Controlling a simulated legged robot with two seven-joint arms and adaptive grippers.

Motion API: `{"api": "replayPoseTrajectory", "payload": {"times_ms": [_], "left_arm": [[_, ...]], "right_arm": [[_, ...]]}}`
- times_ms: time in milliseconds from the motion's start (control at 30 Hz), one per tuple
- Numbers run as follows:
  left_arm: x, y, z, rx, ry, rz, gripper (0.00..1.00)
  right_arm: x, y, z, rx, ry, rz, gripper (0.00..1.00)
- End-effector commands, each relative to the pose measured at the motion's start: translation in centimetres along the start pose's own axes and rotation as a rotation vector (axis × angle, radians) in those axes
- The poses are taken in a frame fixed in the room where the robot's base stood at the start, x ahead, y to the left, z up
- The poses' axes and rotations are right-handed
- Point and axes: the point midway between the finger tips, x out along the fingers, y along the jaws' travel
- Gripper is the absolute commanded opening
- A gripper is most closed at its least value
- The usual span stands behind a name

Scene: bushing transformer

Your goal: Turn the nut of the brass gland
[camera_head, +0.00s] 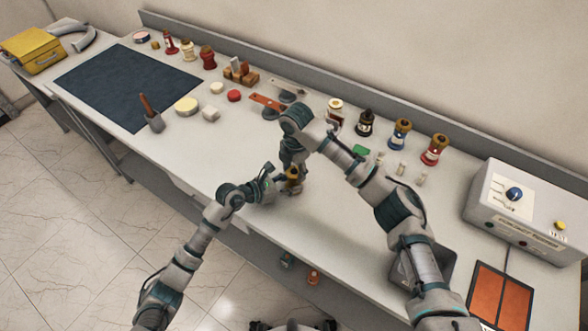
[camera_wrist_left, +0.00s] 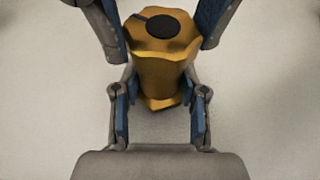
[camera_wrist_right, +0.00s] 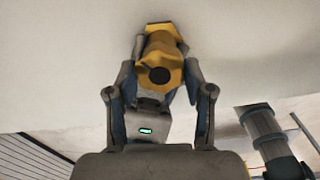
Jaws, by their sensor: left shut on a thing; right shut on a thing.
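The brass gland (camera_head: 293,178) is near the front edge of the bench, between my two grippers. In the left wrist view the gland (camera_wrist_left: 163,75) shows a hex-shaped nut (camera_wrist_left: 182,22) with a dark round centre and a thin dark line on its top. My left gripper (camera_head: 275,190) comes from the left and is shut on the gland's body. My right gripper (camera_head: 291,165) comes from above and is shut on the gland; the right wrist view shows the gland (camera_wrist_right: 160,60) between its fingers. The exact finger contact is partly hidden.
A dark mat (camera_head: 125,85) lies on the left of the bench. Several bushings, including a red one (camera_head: 434,150), stand along the back. A grey control box (camera_head: 525,205) stands at the right, with an orange panel (camera_head: 500,297) in front. The bench left of the gland is mostly clear.

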Motion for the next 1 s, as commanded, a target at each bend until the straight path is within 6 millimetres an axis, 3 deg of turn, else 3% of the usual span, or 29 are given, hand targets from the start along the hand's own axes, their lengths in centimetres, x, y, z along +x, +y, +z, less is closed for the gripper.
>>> {"api": "replayPoseTrajectory", "payload": {"times_ms": [33, 700, 733, 800, 1000], "left_arm": [[0.23, -0.47, -0.78, -0.004, 0.016, -0.012, 0.00], [0.23, -0.52, -0.71, -0.003, 0.015, -0.013, 0.00], [0.23, -0.52, -0.71, -0.003, 0.015, -0.013, 0.00], [0.23, -0.50, -0.70, -0.003, 0.015, -0.012, 0.00], [0.19, -0.41, -0.75, -0.004, 0.016, -0.010, 0.00]], "right_arm": [[0.06, 0.07, 0.31, -0.011, -0.006, 0.006, 0.17], [0.05, 0.08, 0.35, -0.070, -0.005, 0.007, 0.17], [0.04, 0.08, 0.34, -0.070, -0.005, 0.007, 0.57], [0.04, 0.06, 0.31, -0.070, -0.004, 0.006, 0.74], [0.03, 0.02, 0.15, -0.073, -0.002, 0.005, 0.78]]}}
